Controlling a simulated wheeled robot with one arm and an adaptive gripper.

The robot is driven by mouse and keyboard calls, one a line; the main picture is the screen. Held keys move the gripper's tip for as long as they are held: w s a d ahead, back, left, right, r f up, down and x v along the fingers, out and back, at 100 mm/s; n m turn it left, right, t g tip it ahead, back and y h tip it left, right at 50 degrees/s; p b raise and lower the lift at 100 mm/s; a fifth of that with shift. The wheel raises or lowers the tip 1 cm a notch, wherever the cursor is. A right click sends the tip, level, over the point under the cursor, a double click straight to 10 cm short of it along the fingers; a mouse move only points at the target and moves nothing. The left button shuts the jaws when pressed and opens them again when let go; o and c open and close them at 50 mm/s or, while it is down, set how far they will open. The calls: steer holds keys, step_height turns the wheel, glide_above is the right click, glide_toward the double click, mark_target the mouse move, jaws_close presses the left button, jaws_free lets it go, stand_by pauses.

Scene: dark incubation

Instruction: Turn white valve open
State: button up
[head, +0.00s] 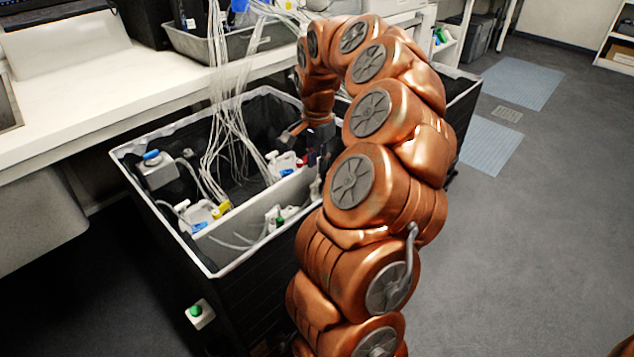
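Inside the black cart (140,158) are several white fittings with tubes. One with a red part (284,164) sits just below my gripper. One with a yellow part (203,213) is at the front left, and one with a green knob (280,220) is in the narrow front section. I cannot tell which of these is the white valve, or its handle position. My arm arches over the cart's right side. My gripper (308,142) points down inside the cart near the red-marked fitting. It is small, dark and partly hidden by my arm, so contact and finger opening cannot be made out.
White tubes (228,125) hang into the cart from above. A grey box with a blue cap (158,169) stands in its left corner. A white bench (80,115) adjoins it. A green button (200,313) is on its front. Open floor (530,220) lies right.

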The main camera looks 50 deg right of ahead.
mark_target(317, 181)
steer(key=shift+f, duration=3.1)
steer(key=shift+c, duration=0.2)
jaws_close()
